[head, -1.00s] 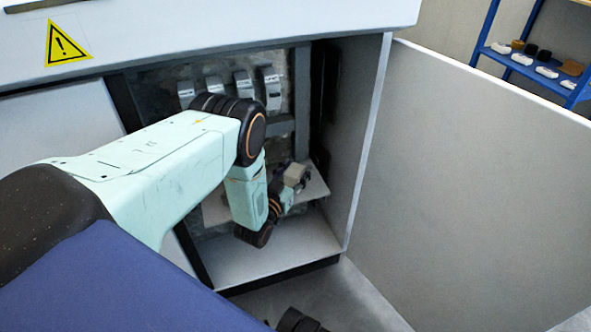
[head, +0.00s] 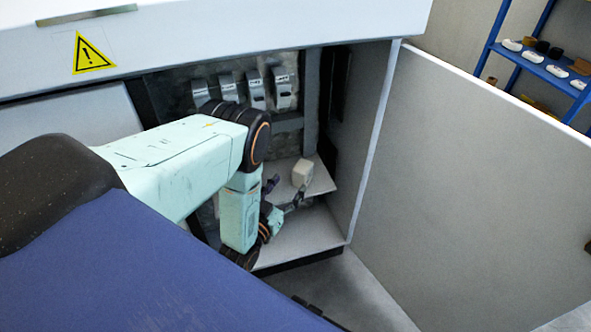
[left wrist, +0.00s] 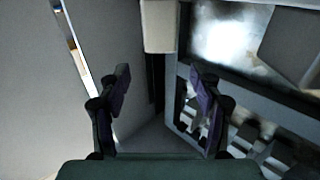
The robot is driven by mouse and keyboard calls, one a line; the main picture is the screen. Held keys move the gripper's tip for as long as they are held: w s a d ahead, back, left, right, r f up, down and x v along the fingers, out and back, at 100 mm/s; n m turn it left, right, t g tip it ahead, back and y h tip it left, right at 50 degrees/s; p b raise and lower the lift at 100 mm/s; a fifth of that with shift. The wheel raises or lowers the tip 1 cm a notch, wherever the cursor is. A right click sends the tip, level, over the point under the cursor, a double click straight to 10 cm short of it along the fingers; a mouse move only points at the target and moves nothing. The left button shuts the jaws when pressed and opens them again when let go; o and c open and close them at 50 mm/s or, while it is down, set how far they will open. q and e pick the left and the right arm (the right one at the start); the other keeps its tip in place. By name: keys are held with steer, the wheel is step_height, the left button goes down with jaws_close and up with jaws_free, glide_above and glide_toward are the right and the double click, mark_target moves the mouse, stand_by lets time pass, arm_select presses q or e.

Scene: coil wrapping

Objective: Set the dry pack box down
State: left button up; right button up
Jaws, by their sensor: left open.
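The dry pack box (head: 302,172), small and off-white, rests on a light shelf (head: 318,183) inside the open cabinet. My left gripper (head: 284,191) is open, its fingers spread on the near side of the box. In the left wrist view the box (left wrist: 159,26) shows at the top, beyond the fingertips, and no part of it lies between the fingers of the left gripper (left wrist: 160,80). The box looks apart from the fingers. My right gripper is not in view.
Several grey switch units (head: 256,88) are mounted on the cabinet's back wall. The cabinet's side wall (head: 365,140) and the open door panel (head: 480,190) stand to the right. A blue rack (head: 490,42) with small items is at the far right.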

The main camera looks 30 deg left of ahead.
arm_select(q)
steer(key=s+d+f+g+h, duration=0.1)
steer(key=s+d+f+g, duration=0.3)
steer(key=s, duration=0.3)
steer(key=s+d+f+g, duration=0.2)
steer(key=s+d+g, duration=0.1)
steer(key=s+g, duration=0.3)
steer(key=s+d+r+g, duration=0.1)
steer(key=s+g, duration=0.3)
steer(key=s, duration=0.5)
steer(key=s+d+r+g, duration=0.2)
steer(key=s+r+g, duration=0.2)
steer(key=s, duration=0.6)
steer(key=shift+s, duration=0.3)
steer(key=shift+s+r, duration=0.1)
